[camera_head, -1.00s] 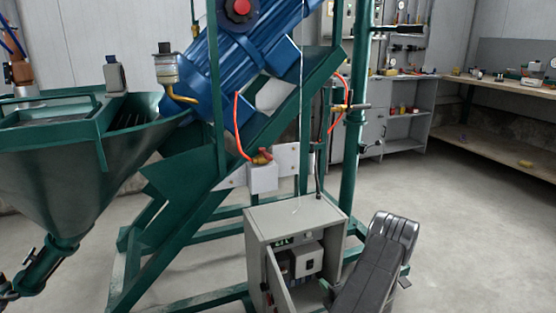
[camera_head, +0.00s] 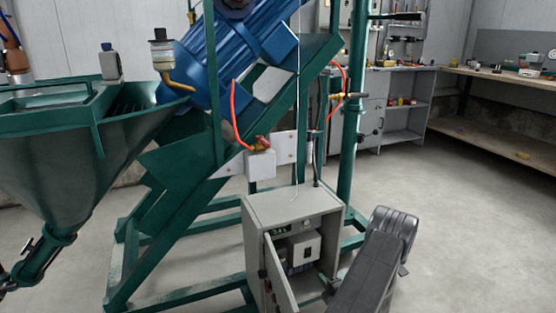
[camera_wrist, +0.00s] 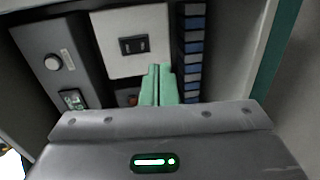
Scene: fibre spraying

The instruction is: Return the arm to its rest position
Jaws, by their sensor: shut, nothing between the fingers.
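My gripper (camera_wrist: 158,85) shows in the wrist view as two green fingers pressed together with nothing between them. The fingers point into the open grey control box (camera_head: 290,207), in front of or near a white module (camera_wrist: 133,40) with a dark switch. I cannot tell whether they touch anything. In the head view my dark grey arm (camera_head: 375,265) is at the lower right, beside the box; the gripper is hidden there. The box door (camera_head: 280,275) stands open.
A green frame (camera_head: 180,220) carries a blue motor (camera_head: 235,60) and a hopper (camera_head: 75,160) on the left. A green post (camera_head: 350,150) rises behind the box. A workbench (camera_head: 490,90) is at the back right. The floor (camera_head: 470,230) on the right is clear.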

